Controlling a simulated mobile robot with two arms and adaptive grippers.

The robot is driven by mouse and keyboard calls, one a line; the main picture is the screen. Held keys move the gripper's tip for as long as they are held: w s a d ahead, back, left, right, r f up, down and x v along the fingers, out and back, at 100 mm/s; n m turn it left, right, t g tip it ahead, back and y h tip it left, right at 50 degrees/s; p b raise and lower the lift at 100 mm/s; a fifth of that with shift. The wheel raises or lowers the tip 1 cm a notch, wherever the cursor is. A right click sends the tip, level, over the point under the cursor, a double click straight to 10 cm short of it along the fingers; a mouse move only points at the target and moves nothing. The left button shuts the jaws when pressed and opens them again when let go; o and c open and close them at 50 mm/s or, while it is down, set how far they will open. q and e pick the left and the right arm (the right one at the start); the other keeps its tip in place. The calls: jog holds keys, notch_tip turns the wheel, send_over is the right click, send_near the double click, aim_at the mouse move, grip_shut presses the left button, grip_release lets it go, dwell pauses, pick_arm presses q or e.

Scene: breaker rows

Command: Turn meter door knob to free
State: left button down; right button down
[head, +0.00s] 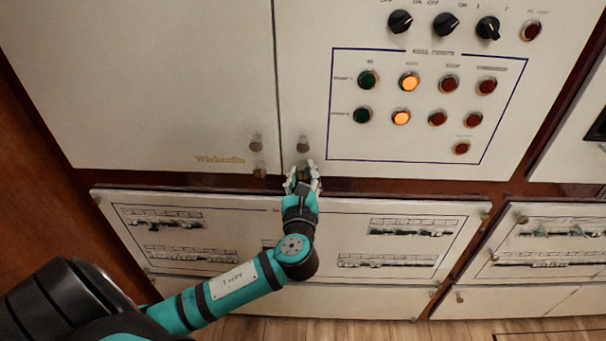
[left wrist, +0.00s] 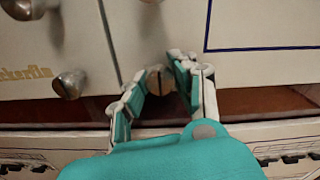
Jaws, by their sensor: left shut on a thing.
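My left gripper (head: 303,178) reaches up to the lower left corner of the upper right cabinet door (head: 305,60). Its fingers are shut around a small round metal knob, which shows between the fingertips in the left wrist view (left wrist: 160,79). A dark line runs about upright across the knob's face. In the head view the fingers mostly hide this knob. Another knob (head: 302,145) sits just above it on the same door. I cannot read a label that tells which one is the meter door knob. My right gripper is not in view.
Two more knobs (head: 256,143) sit on the left door (head: 140,70), close to the gripper's left. A control panel with switches, lamps and buttons (head: 430,100) is up to the right. Low breaker panels (head: 330,210) lie below, behind my left arm.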

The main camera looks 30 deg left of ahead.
pick_arm(q)
jog(key=shift+n, duration=0.3)
jog(key=n, duration=0.3)
jog(key=n+b, duration=0.1)
jog(key=n, duration=0.3)
jog(key=shift+f+n, duration=0.1)
jog(key=shift+n, duration=0.3)
jog(key=n+b, duration=0.2)
jog(key=n, duration=0.3)
jog(key=shift+n+b, duration=0.55)
jog(key=shift+n, duration=1.65)
